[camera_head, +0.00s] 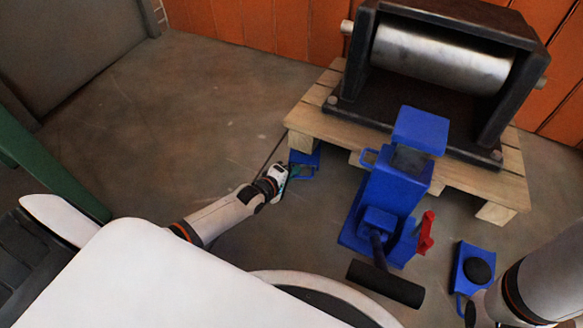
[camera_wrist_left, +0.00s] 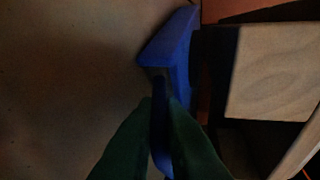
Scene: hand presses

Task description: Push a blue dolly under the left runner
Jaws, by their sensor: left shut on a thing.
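A blue dolly (camera_head: 311,158) sits on the floor at the front left corner of the wooden pallet, by the end of its left runner (camera_head: 299,142). Part of the dolly seems hidden beneath the pallet. My left gripper (camera_head: 285,173) is shut on the dolly's blue handle, on the near left side. In the left wrist view the dolly (camera_wrist_left: 172,42) lies ahead of my dark green fingers (camera_wrist_left: 161,125), beside the pale runner end (camera_wrist_left: 275,75). A second blue dolly (camera_head: 466,258) with a black round pad stands at right. My right gripper (camera_head: 478,309) is near it, its jaws unclear.
A black press with a steel roller (camera_head: 440,58) stands on the pallet (camera_head: 470,175). A blue jack (camera_head: 390,195) with a black handle and red lever stands at the pallet's front middle. Bare floor (camera_head: 190,105) lies to the left; orange panels (camera_head: 270,25) stand behind.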

